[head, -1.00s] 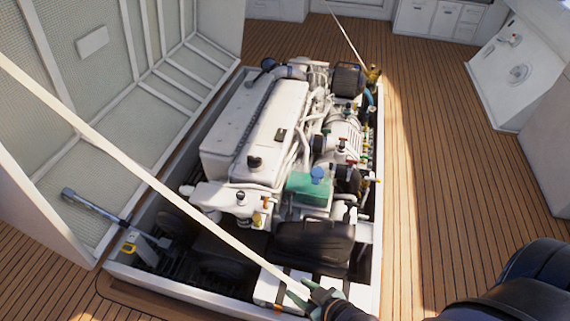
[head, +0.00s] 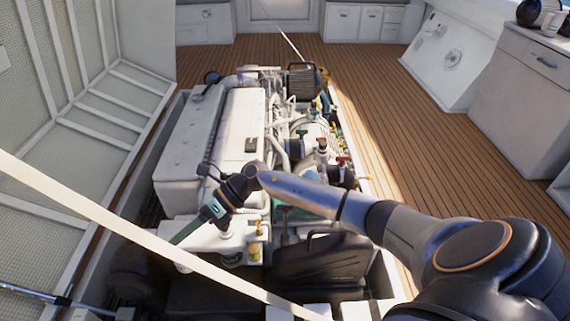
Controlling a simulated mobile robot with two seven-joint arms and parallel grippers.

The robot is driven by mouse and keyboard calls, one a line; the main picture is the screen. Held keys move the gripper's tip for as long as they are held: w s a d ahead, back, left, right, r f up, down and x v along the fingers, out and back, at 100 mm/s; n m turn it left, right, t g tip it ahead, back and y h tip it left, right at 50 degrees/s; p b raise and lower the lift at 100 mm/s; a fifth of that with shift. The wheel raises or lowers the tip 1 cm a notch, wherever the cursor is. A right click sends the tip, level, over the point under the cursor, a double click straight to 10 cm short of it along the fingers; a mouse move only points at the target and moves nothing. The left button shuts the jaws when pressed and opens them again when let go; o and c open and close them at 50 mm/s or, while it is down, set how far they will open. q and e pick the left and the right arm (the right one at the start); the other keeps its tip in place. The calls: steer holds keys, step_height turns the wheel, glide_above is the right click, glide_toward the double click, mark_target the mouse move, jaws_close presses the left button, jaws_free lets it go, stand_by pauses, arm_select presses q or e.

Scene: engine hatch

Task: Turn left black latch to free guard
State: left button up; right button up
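My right arm comes in from the right, over the engine. Its gripper (head: 185,233) points down-left above the near end of the white engine cover (head: 205,130). Its greenish fingers are seen nearly edge-on, so I cannot tell whether they are open or shut. No held object shows. I cannot make out which part is the left black latch or the guard; my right wrist hides part of the cover's near end. My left gripper is not in view.
A pale diagonal strap (head: 130,232) crosses the near left. The raised hatch panel (head: 85,115) stands at left. A black box with a handle (head: 320,262) lies at the near end of the engine bay. Wooden floor (head: 385,130) is clear at right.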

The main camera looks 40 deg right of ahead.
steer(key=w+d+f+n+g+h+b, duration=0.1)
steer(key=d+f+n+h+b, duration=0.15)
steer(key=d, duration=0.25)
steer(key=w+d+f+n+h+b, duration=0.1)
steer(key=w+d+f+h, duration=0.15)
steer(key=d, duration=0.25)
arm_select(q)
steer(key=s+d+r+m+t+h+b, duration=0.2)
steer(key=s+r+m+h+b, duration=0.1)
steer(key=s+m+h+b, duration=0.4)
arm_select(e)
steer(key=s+d+r+g+h, duration=0.15)
steer(key=d+h, duration=0.65)
steer(key=d, duration=1.4)
step_height(320, 180, down, 11)
steer(key=b, duration=0.4)
steer(key=shift+d+f+b, duration=0.15)
steer(key=shift+b, duration=0.25)
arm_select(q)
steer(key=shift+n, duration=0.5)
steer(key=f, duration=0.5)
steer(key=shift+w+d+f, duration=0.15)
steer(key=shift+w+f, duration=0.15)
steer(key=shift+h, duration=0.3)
arm_select(e)
jaws_close()
